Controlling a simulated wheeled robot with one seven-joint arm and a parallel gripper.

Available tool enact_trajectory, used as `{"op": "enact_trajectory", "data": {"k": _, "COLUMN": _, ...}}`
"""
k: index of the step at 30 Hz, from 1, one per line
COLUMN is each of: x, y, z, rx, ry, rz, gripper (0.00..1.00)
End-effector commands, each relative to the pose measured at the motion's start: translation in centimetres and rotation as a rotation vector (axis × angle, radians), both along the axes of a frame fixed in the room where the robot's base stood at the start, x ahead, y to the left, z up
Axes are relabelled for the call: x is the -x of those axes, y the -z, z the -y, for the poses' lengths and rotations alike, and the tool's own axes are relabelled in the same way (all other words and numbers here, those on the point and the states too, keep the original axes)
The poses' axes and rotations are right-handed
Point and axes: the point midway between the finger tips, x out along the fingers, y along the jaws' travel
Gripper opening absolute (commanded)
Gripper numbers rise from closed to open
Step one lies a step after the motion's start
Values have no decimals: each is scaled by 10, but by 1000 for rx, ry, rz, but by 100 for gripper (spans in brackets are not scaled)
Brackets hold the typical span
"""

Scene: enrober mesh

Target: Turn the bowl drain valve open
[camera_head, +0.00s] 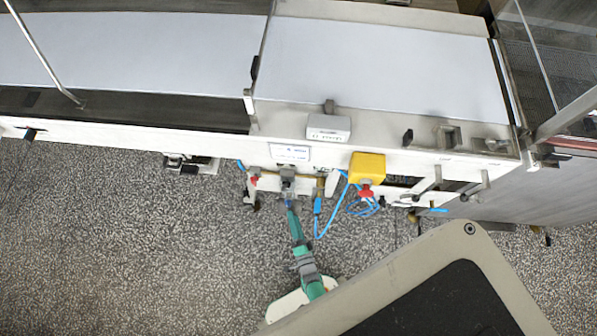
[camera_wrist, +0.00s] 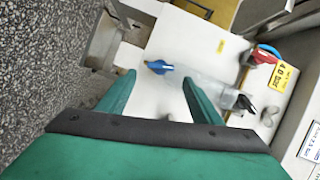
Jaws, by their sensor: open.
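A small blue handle (camera_wrist: 157,66), apparently the drain valve's, shows in the wrist view. It lies near the line between my fingertips, against a pale panel (camera_wrist: 172,38). My gripper (camera_wrist: 158,77) is open, with a green finger on each side below the handle; I see no clear contact. A grey, partly see-through pipe-like part (camera_wrist: 208,88) runs to the right behind the right finger. In the head view my gripper (camera_head: 289,203) reaches the front of the machine (camera_head: 290,153), below a white label. The valve body is too small there to make out.
A red handle (camera_wrist: 264,56) with a yellow tag (camera_wrist: 281,77) sits to the right in the wrist view. In the head view, a yellow box (camera_head: 367,167) with a red knob and loose blue hoses (camera_head: 330,222) are right of my gripper. Speckled floor lies open to the left.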

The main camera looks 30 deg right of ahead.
Motion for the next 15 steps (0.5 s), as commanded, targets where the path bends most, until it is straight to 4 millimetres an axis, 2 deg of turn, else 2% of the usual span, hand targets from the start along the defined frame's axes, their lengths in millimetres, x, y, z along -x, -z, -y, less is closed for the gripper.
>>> {"op": "enact_trajectory", "data": {"k": 1, "x": 11, "y": 0, "z": -1, "rx": 0, "ry": 3, "rz": -2, "gripper": 59}}
{"op": "enact_trajectory", "data": {"k": 7, "x": 44, "y": -4, "z": -9, "rx": -1, "ry": 4, "rz": -2, "gripper": 59}}
{"op": "enact_trajectory", "data": {"k": 15, "x": 65, "y": -6, "z": -13, "rx": -2, "ry": 4, "rz": -1, "gripper": 59}}
